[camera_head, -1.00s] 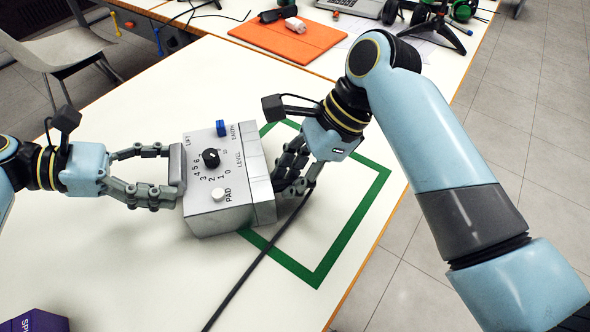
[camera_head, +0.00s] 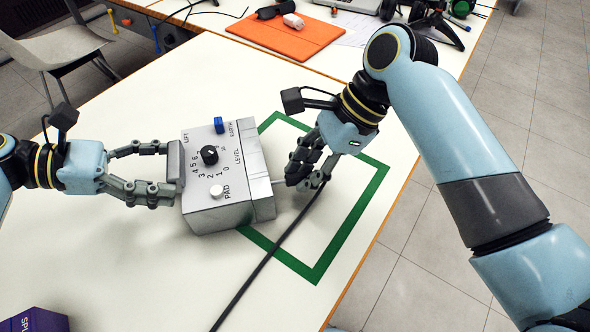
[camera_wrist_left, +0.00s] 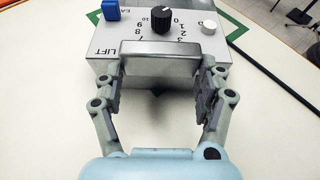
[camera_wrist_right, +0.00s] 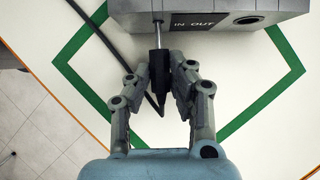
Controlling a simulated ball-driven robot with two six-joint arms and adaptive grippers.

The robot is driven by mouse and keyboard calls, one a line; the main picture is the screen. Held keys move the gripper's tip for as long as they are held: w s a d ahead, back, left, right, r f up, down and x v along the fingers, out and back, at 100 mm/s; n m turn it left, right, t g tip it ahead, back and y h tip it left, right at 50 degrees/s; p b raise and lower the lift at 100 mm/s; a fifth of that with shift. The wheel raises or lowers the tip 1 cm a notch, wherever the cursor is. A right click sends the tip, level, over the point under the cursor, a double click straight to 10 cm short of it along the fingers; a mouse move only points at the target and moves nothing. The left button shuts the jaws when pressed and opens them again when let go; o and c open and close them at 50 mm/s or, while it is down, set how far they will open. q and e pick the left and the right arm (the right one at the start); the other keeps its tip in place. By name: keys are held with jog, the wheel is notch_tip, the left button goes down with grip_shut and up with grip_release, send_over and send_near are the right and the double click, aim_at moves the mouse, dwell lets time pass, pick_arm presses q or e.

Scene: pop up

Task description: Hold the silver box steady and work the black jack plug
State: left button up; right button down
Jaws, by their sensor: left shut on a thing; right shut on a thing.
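The silver box (camera_head: 224,196) lies on the white table with its knob and lettered face up. My left gripper (camera_head: 172,170) is shut on the raised grey part at the box's left side; the left wrist view shows this grip (camera_wrist_left: 160,75) too. My right gripper (camera_head: 304,176) is to the right of the box, shut on the black jack plug (camera_wrist_right: 160,72). The plug's bare metal shaft shows between the plug body and the box's side, in line with the socket marked IN. Whether its tip is still inside the socket I cannot tell. The OUT socket (camera_wrist_right: 249,20) is empty.
A black cable (camera_head: 258,268) runs from the plug across the table towards the front. A green outline (camera_head: 345,231) marks the table right of the box, its inside mostly free. An orange mat (camera_head: 290,38) lies at the back, a purple box (camera_head: 38,320) at the front left.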

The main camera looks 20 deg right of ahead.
jog(key=shift+s+d, duration=0.15)
jog(key=shift+d, duration=2.05)
jog(key=s+d+r, duration=0.1)
jog(key=d+r, duration=0.5)
jog(key=shift+s, duration=0.25)
jog(key=shift+a, duration=0.1)
pick_arm(q)
jog(key=o, duration=1.6)
jog(key=shift+o, duration=0.2)
